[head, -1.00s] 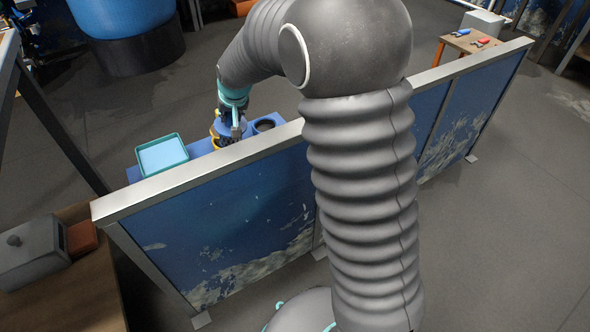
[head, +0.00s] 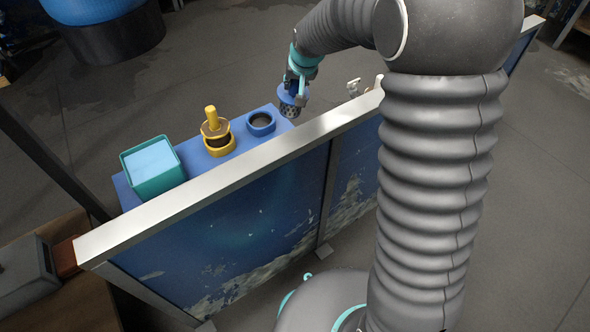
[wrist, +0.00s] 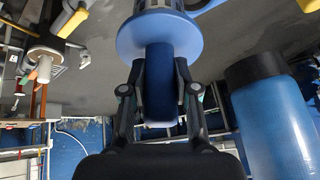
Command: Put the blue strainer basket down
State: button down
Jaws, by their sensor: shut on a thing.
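The blue strainer basket (head: 289,104) hangs from my gripper (head: 297,88) in the head view, just beyond the right end of the blue bench (head: 128,194). In the wrist view my gripper (wrist: 160,112) is shut on its dark blue handle (wrist: 160,85). The blue flange (wrist: 190,40) and part of the perforated basket show above the handle. A blue-rimmed round holder (head: 261,123) on the bench is dark inside, with no basket in it. To its left, a yellow strainer (head: 212,122) with an upright handle sits at a yellow-rimmed holder (head: 218,149).
A teal tray (head: 154,185) with a light blue inside stands at the bench's left end. A metal-topped partition (head: 200,187) runs in front of the bench. A large blue tank (head: 98,8) stands behind. Open floor lies beyond the bench.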

aim_at(292, 103)
jog(key=shift+d+f+n, duration=0.15)
jog(key=shift+d+n, duration=0.15)
jog(key=n, duration=0.1)
jog(key=s+f+n+g+y, duration=0.1)
jog(key=s+n, duration=0.1)
jog(key=n, duration=0.1)
jog(key=shift+a+f+y, duration=0.15)
jog(key=shift+f+y, duration=0.1)
jog(key=shift+y, duration=0.05)
jog(key=s+n+g, duration=0.1)
jog(key=n, duration=0.1)
jog(key=s+a+n+g, duration=0.1)
jog(key=n, duration=0.1)
jog(key=s+f+n+y, duration=0.1)
jog(key=n, duration=0.2)
jog(key=shift+a+f+g, duration=0.1)
jog(key=shift+a+g, duration=0.15)
jog(key=shift+g, duration=0.15)
notch_tip(292, 103, down, 10)
jog(key=s+a+n+g+b, duration=0.1)
jog(key=n, duration=0.3)
jog(key=shift+s, duration=0.25)
jog(key=shift+a+f+b, duration=0.1)
jog(key=shift+b, duration=0.2)
jog(key=c, duration=0.9)
grip_release()
jog(key=shift+o, duration=0.2)
